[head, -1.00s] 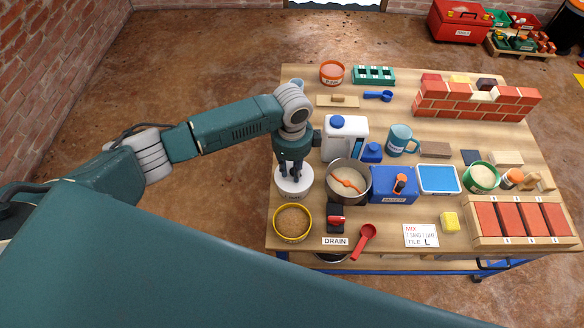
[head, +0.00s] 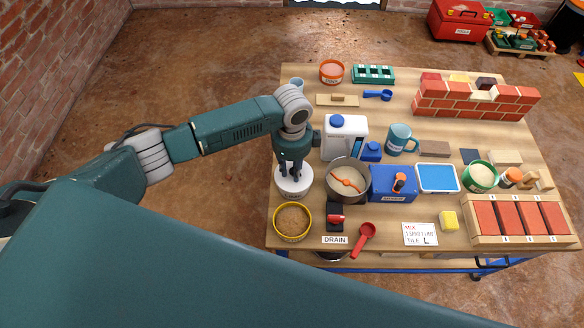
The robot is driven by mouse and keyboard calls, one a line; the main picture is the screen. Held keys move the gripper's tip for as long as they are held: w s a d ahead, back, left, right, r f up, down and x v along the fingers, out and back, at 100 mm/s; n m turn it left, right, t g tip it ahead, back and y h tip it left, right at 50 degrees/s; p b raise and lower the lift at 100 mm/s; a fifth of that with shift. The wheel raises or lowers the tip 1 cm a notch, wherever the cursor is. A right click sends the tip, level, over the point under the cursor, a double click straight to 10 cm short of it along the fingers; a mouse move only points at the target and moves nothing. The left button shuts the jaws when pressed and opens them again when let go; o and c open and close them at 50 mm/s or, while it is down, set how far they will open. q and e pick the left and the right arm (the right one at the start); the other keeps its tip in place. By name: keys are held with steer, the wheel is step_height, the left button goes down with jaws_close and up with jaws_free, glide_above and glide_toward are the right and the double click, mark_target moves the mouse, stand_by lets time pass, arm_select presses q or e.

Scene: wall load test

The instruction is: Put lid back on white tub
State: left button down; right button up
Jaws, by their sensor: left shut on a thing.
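The white tub (head: 294,191) stands near the left edge of the table, left of the mixing bowl. Its top shows as a white disc, which looks like the lid (head: 283,181). My left gripper (head: 292,173) points down over the middle of the lid, shut on it; the fingertips partly hide what they grip. I cannot tell whether the lid sits flush on the rim. My right gripper is not in view.
A mixing bowl (head: 347,181) with a red paddle stands close on the right, and a yellow-rimmed sand tub (head: 292,222) in front. A white jug (head: 345,138) stands behind the bowl. Bare wood (head: 355,217) shows around the red scoop (head: 363,239).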

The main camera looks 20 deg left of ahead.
arm_select(q)
steer(key=shift+p, duration=0.35)
stand_by(0.4)
stand_by(0.3)
steer(key=c, duration=0.9)
jaws_free()
steer(key=shift+c, duration=0.2)
steer(key=shift+r, duration=0.15)
steer(key=shift+r+p, duration=3.4)
steer(key=shift+p, duration=0.4)
jaws_close()
